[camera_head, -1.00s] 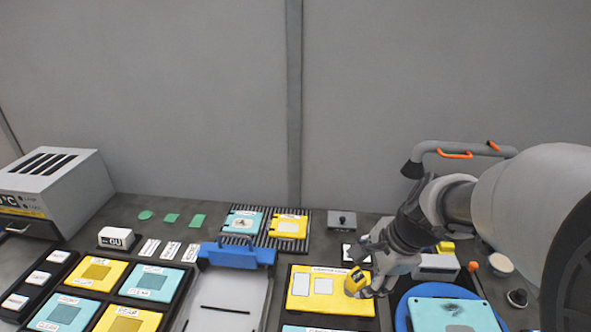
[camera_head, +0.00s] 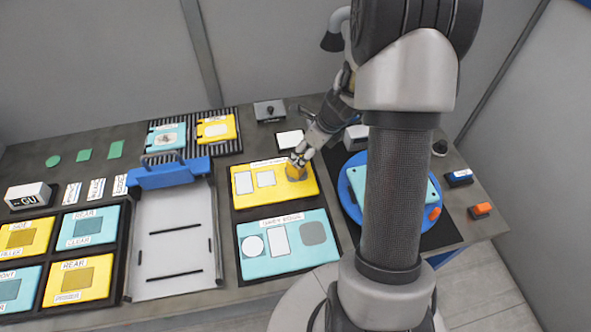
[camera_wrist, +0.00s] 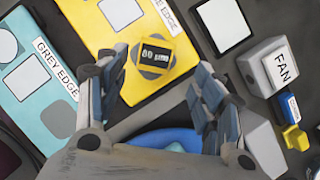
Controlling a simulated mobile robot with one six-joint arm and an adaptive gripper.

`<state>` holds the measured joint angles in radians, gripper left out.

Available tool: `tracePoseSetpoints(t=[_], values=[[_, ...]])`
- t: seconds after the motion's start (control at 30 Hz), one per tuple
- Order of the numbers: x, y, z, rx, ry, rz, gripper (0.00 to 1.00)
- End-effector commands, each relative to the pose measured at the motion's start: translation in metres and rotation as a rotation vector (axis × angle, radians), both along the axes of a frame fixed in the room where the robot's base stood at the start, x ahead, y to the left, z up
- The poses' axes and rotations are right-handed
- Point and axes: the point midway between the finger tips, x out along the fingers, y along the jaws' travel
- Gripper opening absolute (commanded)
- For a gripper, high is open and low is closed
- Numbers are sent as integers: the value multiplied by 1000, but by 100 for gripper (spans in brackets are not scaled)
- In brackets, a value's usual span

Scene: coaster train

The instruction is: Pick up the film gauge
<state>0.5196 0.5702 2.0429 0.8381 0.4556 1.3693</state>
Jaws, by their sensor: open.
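The film gauge (camera_wrist: 152,55) is a small yellow block with a dark display that reads "80" and a smaller unit. It sits on the right end of a yellow board (camera_wrist: 100,22). In the head view the gauge (camera_head: 296,171) shows as a small orange-yellow shape, partly hidden by my fingers. My gripper (camera_head: 300,158) is just above and beside it. In the wrist view my gripper (camera_wrist: 153,75) is open, with one finger on each side and the gauge ahead between the tips. I cannot tell whether a finger touches it.
A teal board labelled "GREY EDGE" (camera_wrist: 40,70) lies beside the yellow one. A box labelled "FAN" (camera_wrist: 270,68) and a white card (camera_wrist: 220,22) are to the right. A blue turntable (camera_head: 352,208) with a teal panel stands right of the boards. A blue-handled tray (camera_head: 172,290) is left.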

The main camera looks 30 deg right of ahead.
Motion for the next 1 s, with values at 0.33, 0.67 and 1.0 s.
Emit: tracePoseSetpoints(t=[0.33,0.67,1.0], values=[[9,6,-27,-1,0,2,62],[19,19,-70,0,1,2,62],[21,19,-71,0,0,1,56]])
